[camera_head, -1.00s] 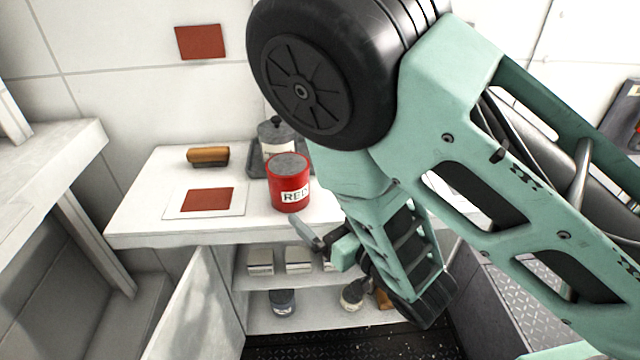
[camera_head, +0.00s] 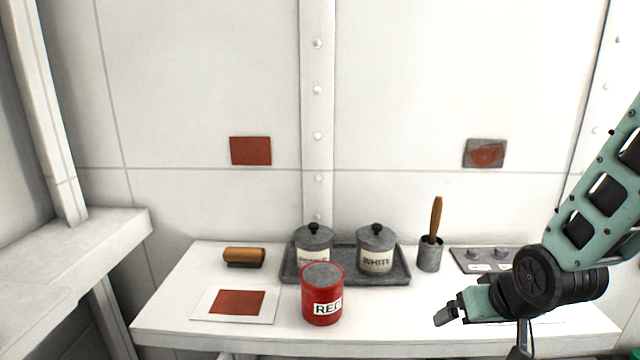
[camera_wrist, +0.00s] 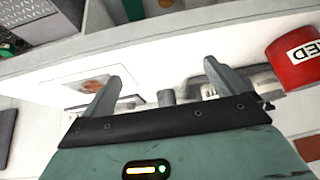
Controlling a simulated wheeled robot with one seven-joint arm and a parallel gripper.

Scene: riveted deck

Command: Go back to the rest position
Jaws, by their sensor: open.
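My gripper (camera_head: 447,314) is at the right front of the white worktop, left of my folded wrist joint. In the wrist view my gripper (camera_wrist: 162,82) shows two grey fingers spread apart with nothing between them. A red can labelled RED (camera_head: 322,302) stands upright on the worktop, left of the gripper and apart from it. The can also shows at the right edge of the wrist view (camera_wrist: 290,62).
The worktop (camera_head: 180,318) carries a grey tray (camera_head: 345,277) with two lidded pots, one marked WHITE (camera_head: 376,250). A brush stands in a cup (camera_head: 429,255). A wooden-backed brush (camera_head: 244,256) and a red swatch card (camera_head: 237,302) lie left. A ledge (camera_head: 90,235) juts out at left.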

